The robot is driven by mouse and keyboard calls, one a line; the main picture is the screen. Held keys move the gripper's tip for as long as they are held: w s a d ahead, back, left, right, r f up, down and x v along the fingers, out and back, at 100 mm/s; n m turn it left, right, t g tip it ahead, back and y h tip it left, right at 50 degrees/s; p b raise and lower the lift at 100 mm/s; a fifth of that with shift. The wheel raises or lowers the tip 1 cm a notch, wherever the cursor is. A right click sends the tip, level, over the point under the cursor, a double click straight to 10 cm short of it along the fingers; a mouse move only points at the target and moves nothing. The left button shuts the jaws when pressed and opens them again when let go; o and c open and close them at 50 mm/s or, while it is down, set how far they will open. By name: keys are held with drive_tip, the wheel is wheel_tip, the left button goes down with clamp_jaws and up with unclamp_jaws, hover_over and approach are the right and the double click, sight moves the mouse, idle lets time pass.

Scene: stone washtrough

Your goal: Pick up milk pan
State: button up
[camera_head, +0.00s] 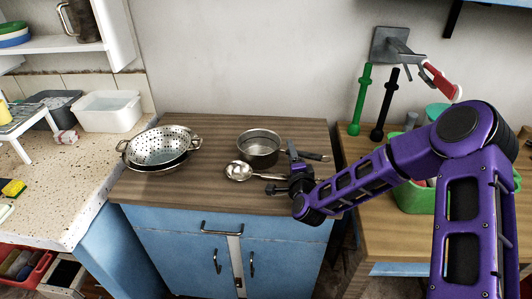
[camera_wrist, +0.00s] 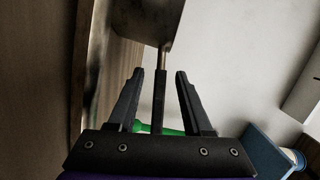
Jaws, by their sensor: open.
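The milk pan (camera_head: 259,149) is a small grey metal pan standing upright on the wooden top of the blue cabinet. Its dark handle (camera_head: 314,156) points right. In the wrist view the pan (camera_wrist: 150,18) shows at the top, and its handle (camera_wrist: 160,92) runs down between my two fingers. My gripper (camera_head: 287,168) is at the front right of the pan, by the handle. In the wrist view my gripper (camera_wrist: 160,73) is open, with a gap on both sides of the handle. Part of the handle is hidden by my gripper in the head view.
A metal ladle (camera_head: 239,171) lies just in front of the pan, close to my gripper. A colander (camera_head: 163,146) sits in a pan at the left. A green crate (camera_head: 412,200) stands on the right counter. The cabinet top's front (camera_head: 190,196) is clear.

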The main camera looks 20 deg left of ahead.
clamp_jaws()
drive_tip(key=shift+r, duration=0.1)
idle(1.2)
